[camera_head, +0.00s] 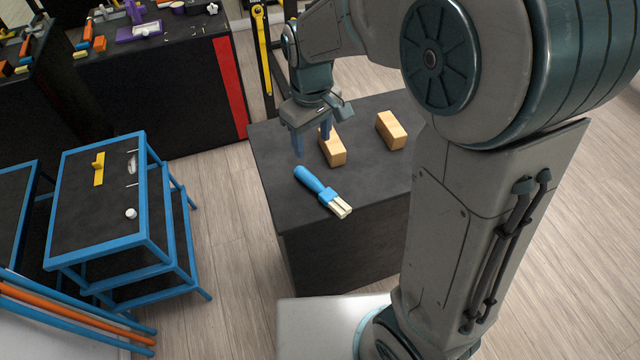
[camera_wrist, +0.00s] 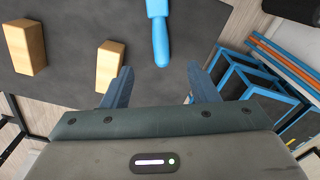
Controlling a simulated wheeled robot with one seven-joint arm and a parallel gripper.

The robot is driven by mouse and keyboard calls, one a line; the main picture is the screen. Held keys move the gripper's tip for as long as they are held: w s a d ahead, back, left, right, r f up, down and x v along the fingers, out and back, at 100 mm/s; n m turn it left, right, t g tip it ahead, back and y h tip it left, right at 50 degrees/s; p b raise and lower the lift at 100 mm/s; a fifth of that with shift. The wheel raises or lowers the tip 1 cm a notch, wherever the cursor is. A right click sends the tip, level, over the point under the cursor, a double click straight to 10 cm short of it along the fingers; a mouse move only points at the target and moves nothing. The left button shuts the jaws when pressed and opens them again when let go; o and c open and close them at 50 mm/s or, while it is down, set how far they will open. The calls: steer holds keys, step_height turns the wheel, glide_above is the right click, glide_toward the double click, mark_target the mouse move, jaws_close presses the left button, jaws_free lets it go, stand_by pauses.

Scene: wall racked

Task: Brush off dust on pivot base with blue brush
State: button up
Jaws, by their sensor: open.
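The blue brush (camera_head: 316,185) lies on the dark table top, its pale bristles (camera_head: 341,208) toward the front edge. Its blue handle also shows in the wrist view (camera_wrist: 160,38), at the top middle. My gripper (camera_head: 311,146) is open and empty above the table, just behind the handle end. In the wrist view my two fingers (camera_wrist: 157,88) stand apart, with the handle end ahead of the gap between them. I cannot identify a pivot base or dust on it in either view.
Two wooden blocks stand on the same table (camera_head: 272,158), one near my gripper (camera_head: 333,151) and one farther right (camera_head: 391,130). A blue-framed cart (camera_head: 146,200) stands to the left. A black bench (camera_head: 165,95) with tools stands at the back left.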

glide_above(315, 181)
steer(key=f, duration=0.8)
steer(key=shift+w+a+f, duration=0.2)
steer(key=shift+f, duration=0.1)
steer(key=shift+s+d+f+p, duration=0.1)
steer(key=shift+f+p, duration=0.15)
steer(key=shift+f, duration=1.05)
steer(key=shift+s+d+f+p, duration=0.1)
steer(key=shift+f+p, duration=0.15)
steer(key=shift+f, duration=1.05)
steer(key=c, duration=1.2)
steer(key=shift+o, duration=0.2)
steer(key=shift+r, duration=0.15)
steer(key=shift+a+r, duration=0.1)
steer(key=shift+r, duration=0.35)
steer(key=r, duration=0.1)
steer(key=d+r, duration=0.1)
steer(key=r, duration=0.1)
steer(key=shift+w+r+b, duration=0.15)
steer(key=shift+r+b, duration=0.1)
steer(key=shift+b, duration=0.15)
steer(key=w+d+r+b, duration=0.1)
steer(key=w+d+r, duration=0.1)
steer(key=d+r, duration=0.4)
steer(key=d, duration=0.4)
steer(key=shift+w+d+r+b, duration=0.25)
steer(key=shift+b, duration=0.05)
